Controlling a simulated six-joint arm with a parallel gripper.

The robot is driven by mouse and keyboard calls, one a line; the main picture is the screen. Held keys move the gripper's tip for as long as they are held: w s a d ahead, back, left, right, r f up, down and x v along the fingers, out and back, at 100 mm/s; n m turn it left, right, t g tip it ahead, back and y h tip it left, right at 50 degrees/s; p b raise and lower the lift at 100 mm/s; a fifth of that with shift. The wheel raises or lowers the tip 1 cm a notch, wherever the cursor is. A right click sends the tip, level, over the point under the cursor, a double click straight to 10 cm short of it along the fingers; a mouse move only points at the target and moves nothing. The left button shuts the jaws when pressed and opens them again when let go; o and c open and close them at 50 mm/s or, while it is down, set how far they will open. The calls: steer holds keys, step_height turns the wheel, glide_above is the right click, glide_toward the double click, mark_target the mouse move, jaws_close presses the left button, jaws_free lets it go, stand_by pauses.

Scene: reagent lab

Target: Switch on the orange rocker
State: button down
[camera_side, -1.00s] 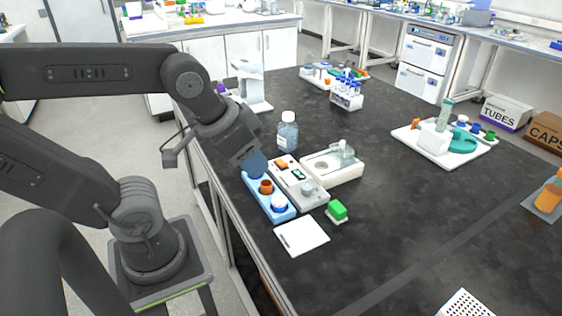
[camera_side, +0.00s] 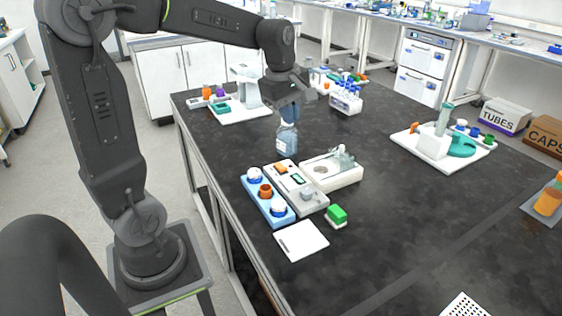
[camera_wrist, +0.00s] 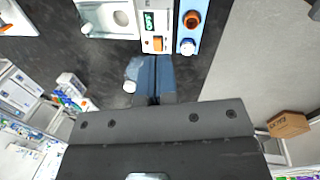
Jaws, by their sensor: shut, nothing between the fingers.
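The orange rocker (camera_side: 281,169) sits at the far end of a white and grey device (camera_side: 301,190). In the wrist view the rocker (camera_wrist: 153,44) lies just beyond my fingertips, beside a small dark display (camera_wrist: 149,20) with green characters too small to read surely. I cannot tell which way the rocker is tilted. My gripper (camera_side: 289,116) has blue fingers. It is shut and empty, raised above the bench beyond the rocker's end of the device. In the wrist view my gripper (camera_wrist: 156,62) points towards the device and stands apart from it.
A capped bottle (camera_side: 286,141) stands close under my fingers. A blue tray (camera_side: 264,206) with an orange-brown ring and white-and-blue knobs lies left of the device. A white basin unit (camera_side: 341,178) lies right. A green block (camera_side: 337,213) and white sheet (camera_side: 301,241) are nearer.

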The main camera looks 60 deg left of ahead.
steer(key=w+a+f+n+g, duration=0.1)
steer(key=w+a+f+n, duration=0.3)
steer(key=a+n, duration=0.4)
steer(key=n+g+h, duration=0.1)
steer(key=n+h, duration=0.1)
steer(key=n, duration=0.6)
glide_above(282, 168)
steer(key=a, duration=0.3)
step_height(282, 168, down, 6)
steer(key=shift+d, duration=0.1)
steer(key=f, duration=0.4)
steer(key=d+f, duration=0.1)
steer(key=f, duration=0.4)
steer(key=d+f, duration=0.1)
steer(key=f, duration=0.4)
steer(key=shift+d, duration=0.1)
steer(key=shift+d+f, duration=0.2)
steer(key=shift+f, duration=0.2)
steer(key=shift+s, duration=0.1)
